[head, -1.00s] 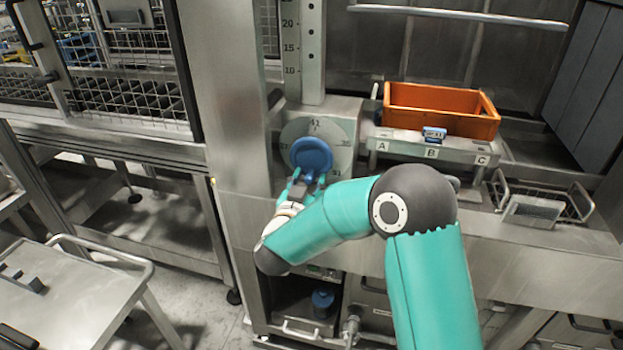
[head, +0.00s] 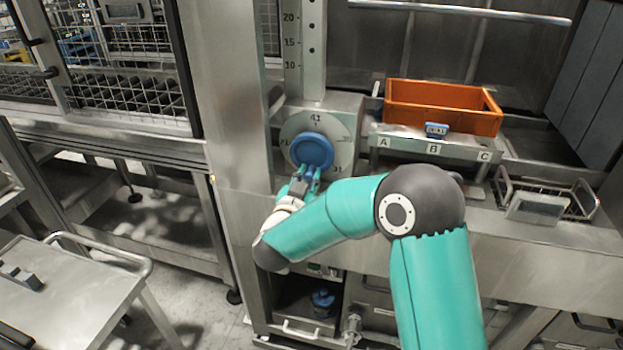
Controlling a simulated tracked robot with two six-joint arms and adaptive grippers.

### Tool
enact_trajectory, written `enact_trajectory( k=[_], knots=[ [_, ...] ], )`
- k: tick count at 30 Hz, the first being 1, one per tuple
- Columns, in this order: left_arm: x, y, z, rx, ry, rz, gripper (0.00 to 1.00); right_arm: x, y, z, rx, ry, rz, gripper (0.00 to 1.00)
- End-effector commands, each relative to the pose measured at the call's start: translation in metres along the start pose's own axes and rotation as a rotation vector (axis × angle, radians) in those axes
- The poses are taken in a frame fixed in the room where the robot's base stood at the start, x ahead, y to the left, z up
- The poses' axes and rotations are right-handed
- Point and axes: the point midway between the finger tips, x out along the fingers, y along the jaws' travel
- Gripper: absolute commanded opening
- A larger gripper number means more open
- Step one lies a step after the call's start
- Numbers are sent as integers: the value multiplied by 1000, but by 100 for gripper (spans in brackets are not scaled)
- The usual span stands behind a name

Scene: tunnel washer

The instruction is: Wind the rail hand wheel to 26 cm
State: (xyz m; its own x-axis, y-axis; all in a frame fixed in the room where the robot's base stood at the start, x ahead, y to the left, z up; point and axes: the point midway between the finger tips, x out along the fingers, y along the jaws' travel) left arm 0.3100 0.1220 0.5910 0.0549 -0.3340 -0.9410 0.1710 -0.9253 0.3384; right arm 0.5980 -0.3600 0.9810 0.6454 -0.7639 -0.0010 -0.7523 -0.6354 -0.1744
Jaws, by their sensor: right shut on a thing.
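The rail hand wheel is a blue round knob (head: 312,151) on a round grey dial (head: 343,138) with numbers around its edge. My right gripper (head: 309,175) comes up from below and is shut on the lower rim of the hand wheel. Its fingers partly cover the bottom of the dial. Above the dial stands the vertical rail scale (head: 303,50), with 20, 15 and 10 legible from top to bottom. Its upper part is cut off by the frame. My left gripper is not in view.
An orange bin (head: 443,104) stands right of the dial on a shelf marked A, B and C, with a small blue device (head: 436,130) at its front. A wire basket (head: 546,202) is further right. A metal trolley (head: 65,300) stands at lower left.

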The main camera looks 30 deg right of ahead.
Motion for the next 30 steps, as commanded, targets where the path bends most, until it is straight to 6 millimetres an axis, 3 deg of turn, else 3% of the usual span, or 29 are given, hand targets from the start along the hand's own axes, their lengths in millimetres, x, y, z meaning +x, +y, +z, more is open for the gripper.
enact_trajectory(
  k=[15, 30],
  knots=[
    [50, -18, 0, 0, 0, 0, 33, -2, -14, 5, 307, -1, -10, 0],
    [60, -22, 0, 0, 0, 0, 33, -2, -20, 1, 415, -6, -11, 0]
  ],
)
